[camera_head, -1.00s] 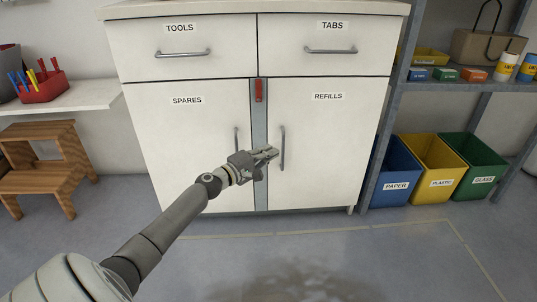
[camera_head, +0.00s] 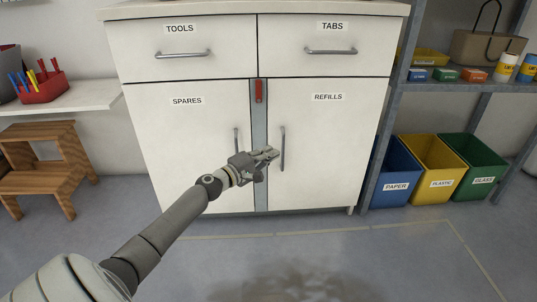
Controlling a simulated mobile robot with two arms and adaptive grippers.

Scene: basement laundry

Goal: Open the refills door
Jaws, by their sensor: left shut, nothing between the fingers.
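The refills door (camera_head: 335,150) is the white right-hand door of the cabinet, under the TABS drawer, and it is closed. Its upright metal handle (camera_head: 283,148) is near the door's left edge. My left gripper (camera_head: 272,154) is shut and empty, with its fingertips just left of the handle. I cannot tell whether they touch it. The gripper covers part of the grey strip between the two doors. My right gripper is not in view.
The spares door (camera_head: 190,150) is closed on the left. A red latch (camera_head: 259,91) sits on the grey strip (camera_head: 260,120) between the doors. A shelf post and a blue paper bin (camera_head: 397,172) stand right of the cabinet. The floor in front is clear.

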